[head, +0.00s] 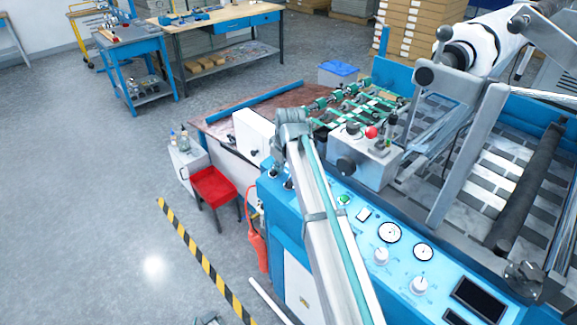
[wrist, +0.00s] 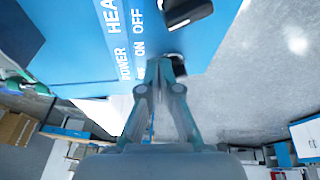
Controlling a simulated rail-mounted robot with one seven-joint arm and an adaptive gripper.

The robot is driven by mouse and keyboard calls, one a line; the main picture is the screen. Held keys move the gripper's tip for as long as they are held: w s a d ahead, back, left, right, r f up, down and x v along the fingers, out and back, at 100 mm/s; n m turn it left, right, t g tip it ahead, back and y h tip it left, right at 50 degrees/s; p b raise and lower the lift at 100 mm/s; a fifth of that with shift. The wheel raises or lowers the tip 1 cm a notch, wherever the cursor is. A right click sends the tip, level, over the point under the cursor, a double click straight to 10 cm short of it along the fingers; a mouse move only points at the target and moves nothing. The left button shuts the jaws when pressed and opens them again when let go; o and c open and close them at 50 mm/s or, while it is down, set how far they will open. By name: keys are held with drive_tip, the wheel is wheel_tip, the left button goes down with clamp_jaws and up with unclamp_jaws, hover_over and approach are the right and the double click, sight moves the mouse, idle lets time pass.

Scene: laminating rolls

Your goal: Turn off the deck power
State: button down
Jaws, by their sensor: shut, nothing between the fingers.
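The blue control panel (wrist: 75,40) fills the upper left of the wrist view, with white lettering turned sideways: POWER, ON, OFF and a cut-off HEA. My gripper (wrist: 165,66) is shut and empty, its fingertips close to the panel beside the POWER lettering. A black switch (wrist: 179,64) shows just behind the fingertips, partly hidden; whether they touch it I cannot tell. A second, grey-and-black switch (wrist: 187,10) sits near HEA at the top edge. In the head view, dark switches (head: 274,172) sit at the panel's left end by my arm, which hides the fingers.
Along the panel (head: 445,292) are a green button (head: 344,199), gauges (head: 390,232), white knobs (head: 381,256) and a dark screen (head: 478,299). The floor farther left is open.

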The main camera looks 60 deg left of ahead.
drive_tip(key=shift+s+f, duration=0.15)
drive_tip(key=shift+s, duration=1.05)
drive_tip(key=shift+a, duration=0.1)
drive_tip(key=shift+r, duration=0.4)
drive_tip(key=d+v, duration=0.1)
drive_tip(key=v, duration=1)
drive_tip(key=shift+w, duration=0.4)
